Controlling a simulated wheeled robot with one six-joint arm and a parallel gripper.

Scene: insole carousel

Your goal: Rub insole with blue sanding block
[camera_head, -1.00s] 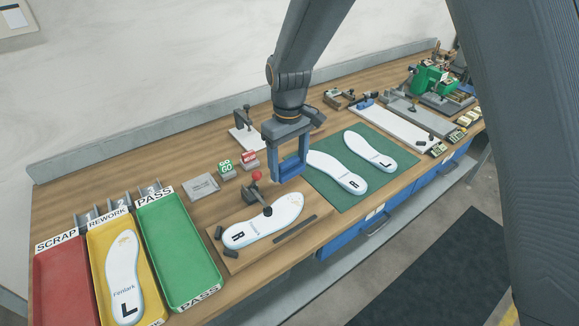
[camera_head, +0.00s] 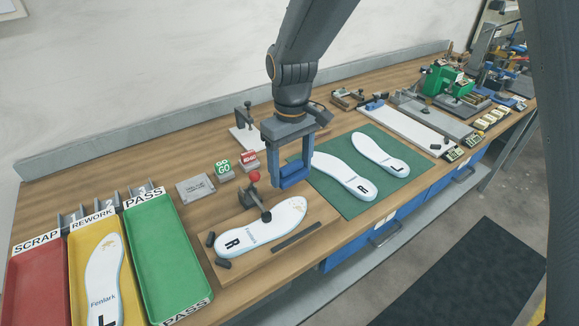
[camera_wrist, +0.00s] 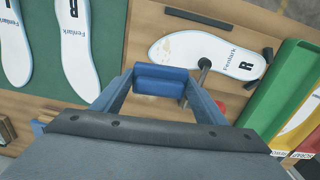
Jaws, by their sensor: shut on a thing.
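My gripper (camera_head: 294,178) is shut on the blue sanding block (camera_head: 294,176) and holds it above the bench, just behind the toe end of the clamped insole. The block also shows between the fingers in the wrist view (camera_wrist: 160,80). The insole (camera_head: 262,226) is white, marked R and Fenlark, and lies on a wooden fixture board (camera_head: 240,262). A toggle clamp with a red knob (camera_head: 254,178) reaches over its middle. A tan patch marks its toe end, clearest in the wrist view (camera_wrist: 177,45). The block looks apart from the insole.
A green mat (camera_head: 348,207) with two white insoles, R (camera_head: 345,176) and L (camera_head: 381,155), lies to the right. Red, yellow and green trays (camera_head: 170,262) stand at the left; the yellow one holds an L insole (camera_head: 104,275). GO and NO-GO blocks (camera_head: 223,169) sit behind the clamp.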

